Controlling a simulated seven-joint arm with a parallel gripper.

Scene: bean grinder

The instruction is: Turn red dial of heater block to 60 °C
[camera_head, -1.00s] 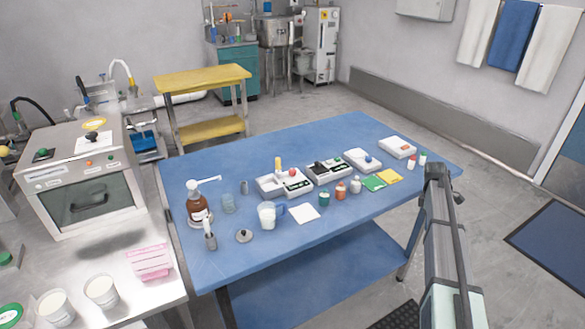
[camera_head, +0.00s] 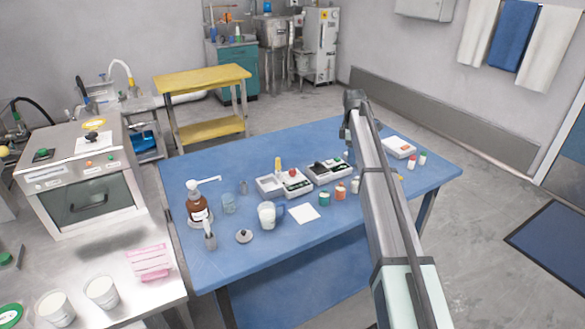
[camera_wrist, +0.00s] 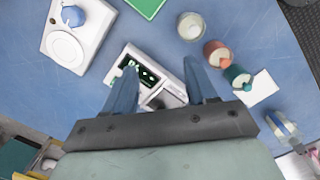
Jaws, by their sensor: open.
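The heater block (camera_head: 270,186) is a white unit left of centre on the blue table in the head view. Its red dial (camera_head: 293,172) stands on top, beside a yellow-topped piece. The dial's setting is too small to read. In the wrist view my gripper (camera_wrist: 160,64) is open, with both fingers apart and nothing held. It is above a white unit with a dark, green-lit display (camera_wrist: 140,73). No red dial shows there; my gripper body covers the lower middle. In the head view my gripper cannot be made out at the arm's end.
A unit with a blue knob (camera_wrist: 73,15) is at upper left in the wrist view. White paper (camera_head: 304,213) lies flat.

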